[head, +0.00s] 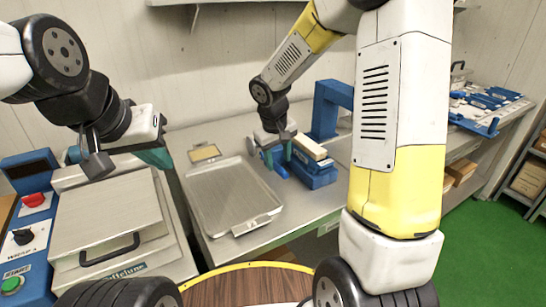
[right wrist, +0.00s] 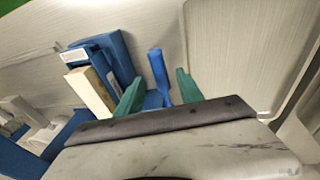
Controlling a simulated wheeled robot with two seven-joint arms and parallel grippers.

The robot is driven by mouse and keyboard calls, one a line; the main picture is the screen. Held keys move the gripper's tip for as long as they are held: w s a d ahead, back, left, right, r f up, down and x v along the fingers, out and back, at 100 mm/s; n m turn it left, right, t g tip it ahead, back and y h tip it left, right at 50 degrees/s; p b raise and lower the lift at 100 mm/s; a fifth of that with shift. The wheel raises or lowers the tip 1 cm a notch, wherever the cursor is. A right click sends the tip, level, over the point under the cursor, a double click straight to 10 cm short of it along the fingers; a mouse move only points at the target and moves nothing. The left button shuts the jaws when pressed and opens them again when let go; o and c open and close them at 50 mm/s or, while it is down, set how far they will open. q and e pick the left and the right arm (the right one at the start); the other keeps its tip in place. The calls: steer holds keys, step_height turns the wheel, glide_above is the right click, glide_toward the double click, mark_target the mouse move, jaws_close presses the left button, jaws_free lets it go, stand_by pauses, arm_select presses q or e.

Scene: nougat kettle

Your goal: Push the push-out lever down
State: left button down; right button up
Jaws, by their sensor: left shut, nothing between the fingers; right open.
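The push-out lever is a blue bar (right wrist: 158,72) in the right wrist view. It stands between the two teal fingers of my right gripper (right wrist: 160,92), with gaps to both. In the head view my right gripper (head: 277,155) is at the left side of the blue push-out device (head: 316,178), and a blue part beside the fingers there is mostly hidden. A pale block (head: 310,147) lies on top of the device. My right gripper is open. My left gripper (head: 155,158) is shut and empty, above the metal-lidded machine at the left.
A metal tray (head: 235,228) and a small tan-topped plate (head: 205,153) lie on the bench left of the device. A blue arch (head: 330,108) stands behind it. A machine with a closed lid (head: 105,215) and a control panel (head: 27,235) fills the left.

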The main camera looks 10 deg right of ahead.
steer(key=shift+v, duration=1.8)
